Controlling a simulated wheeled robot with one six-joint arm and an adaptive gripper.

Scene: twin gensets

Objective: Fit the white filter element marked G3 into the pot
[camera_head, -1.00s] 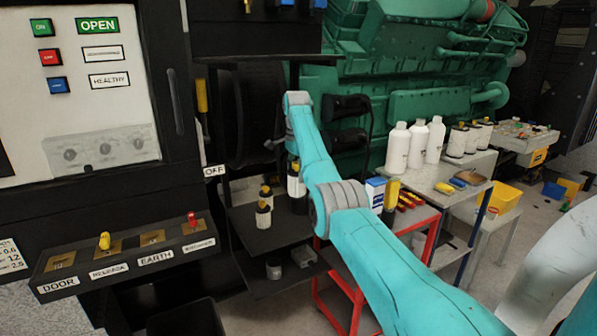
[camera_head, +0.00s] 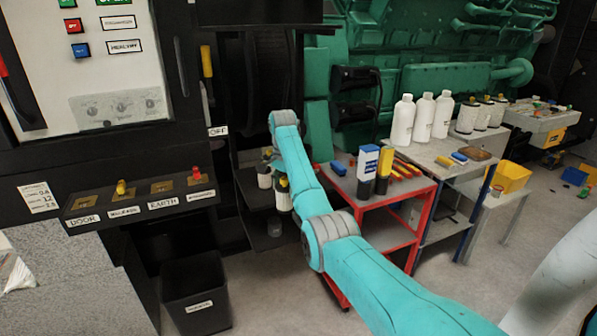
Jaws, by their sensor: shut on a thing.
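A white filter element with a yellow and black top (camera_head: 264,177) stands on a dark shelf beside the control cabinet. A second white element with a yellow and black top (camera_head: 284,200) shows just left of my forearm, partly covered by it. I cannot read G3 on either, nor tell whether the second one is held or standing. The pot cannot be made out for certain.
A red trolley (camera_head: 390,207) carries a blue-and-white box (camera_head: 367,163) and tools. A grey table (camera_head: 432,155) holds white bottles (camera_head: 423,117). The control cabinet's switch ledge (camera_head: 140,200) juts out at left, above a black bin (camera_head: 196,295). Floor shows between bin and trolley.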

